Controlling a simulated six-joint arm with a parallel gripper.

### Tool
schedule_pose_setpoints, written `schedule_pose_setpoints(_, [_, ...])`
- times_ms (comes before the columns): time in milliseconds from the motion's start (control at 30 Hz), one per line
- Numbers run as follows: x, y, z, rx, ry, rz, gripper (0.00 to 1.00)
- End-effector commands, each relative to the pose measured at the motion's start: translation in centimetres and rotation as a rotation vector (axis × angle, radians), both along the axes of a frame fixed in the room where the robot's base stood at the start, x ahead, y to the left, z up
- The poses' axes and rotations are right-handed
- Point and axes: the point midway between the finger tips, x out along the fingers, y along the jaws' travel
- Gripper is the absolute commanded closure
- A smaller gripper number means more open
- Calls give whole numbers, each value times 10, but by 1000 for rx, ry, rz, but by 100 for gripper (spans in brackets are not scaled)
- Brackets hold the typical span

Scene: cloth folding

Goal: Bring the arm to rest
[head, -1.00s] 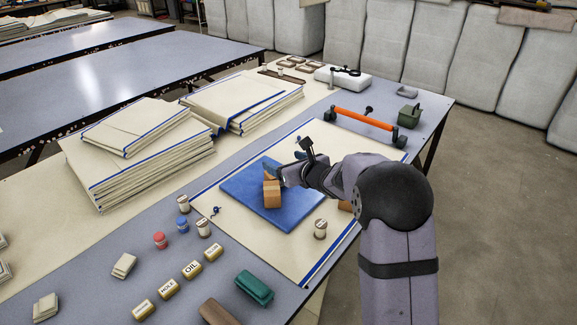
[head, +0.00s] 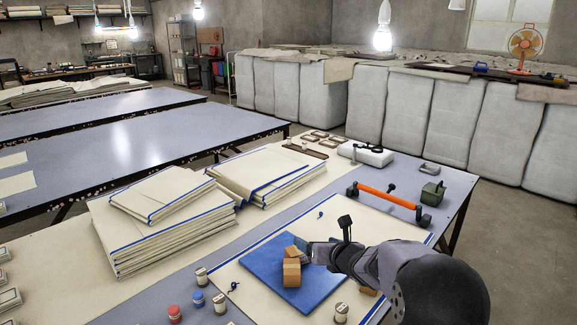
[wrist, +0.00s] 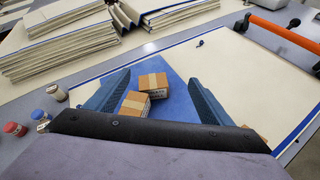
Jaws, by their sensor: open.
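My gripper (head: 318,253) is above the blue folded cloth (head: 262,262), close to two small brown boxes with tan bands. In the wrist view its two blue fingers stand wide apart (wrist: 160,78). The boxes show between them, one box (wrist: 153,85) behind the other box (wrist: 134,103). Both boxes rest on the blue cloth, which also shows in the wrist view (wrist: 178,100). Nothing is seen clamped between the fingers. In the head view my arm reaches in from the lower right and hides part of the cloth's right side.
The blue cloth lies on a cream sheet (head: 355,222) with blue edges. Stacks of folded cream cloth (head: 165,235) stand to the left. Spools (head: 201,276) and jars (head: 175,314) stand at the front left.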

Motion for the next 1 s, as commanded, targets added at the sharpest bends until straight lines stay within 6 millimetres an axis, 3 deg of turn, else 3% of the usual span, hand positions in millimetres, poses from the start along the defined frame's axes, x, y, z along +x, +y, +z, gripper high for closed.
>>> schedule_pose_setpoints(33, [-7,-7,11,67,47,-74,25])
schedule_pose_setpoints(267, [-64,-47,23,498,314,-576,25])
schedule_pose_setpoints(500, [-156,-72,27,962,521,-1198,25])
schedule_pose_setpoints(800, [-293,-70,39,1431,592,-2046,25])
schedule_pose_setpoints(1000, [-362,-56,48,1581,521,-2488,25])
